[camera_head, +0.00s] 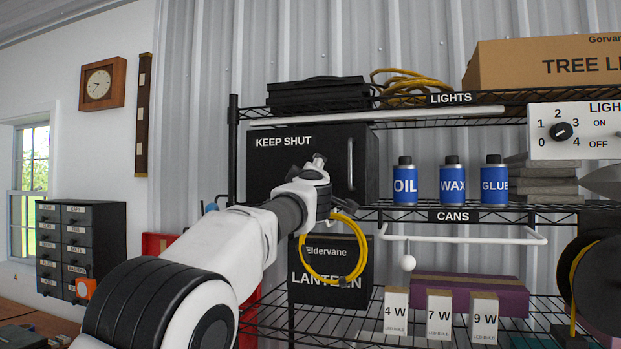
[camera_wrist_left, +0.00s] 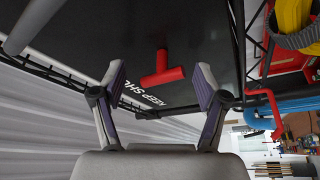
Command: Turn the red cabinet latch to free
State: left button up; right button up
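The black cabinet (camera_head: 268,160) marked KEEP SHUT stands on the wire shelf in the head view, with a grey vertical handle at its right side. My left gripper (camera_head: 319,160) is in front of its face and hides the latch there. In the left wrist view, the red T-shaped latch (camera_wrist_left: 162,77) sits on the black cabinet face (camera_wrist_left: 205,25) near the upside-down lettering. The open fingers of my left gripper stand on either side of the latch, with a visible gap to each. My right gripper is in neither view.
Blue bottles, OIL (camera_head: 405,185), WAX (camera_head: 452,184) and GLUE (camera_head: 494,184), stand right of the cabinet. Below it is a black lantern box (camera_head: 318,282) with a yellow cable loop (camera_head: 306,260) in front. A wire shelf (camera_head: 300,109) runs above the cabinet.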

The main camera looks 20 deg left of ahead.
pick_arm(q)
jog(key=shift+f, duration=0.1)
jog(key=shift+s+d+f, duration=0.15)
jog(key=shift+s+d, duration=0.1)
jog(key=shift+s, duration=0.05)
jog(key=v, duration=1.1)
jog(key=shift+s, duration=0.15)
jog(key=shift+a, duration=0.1)
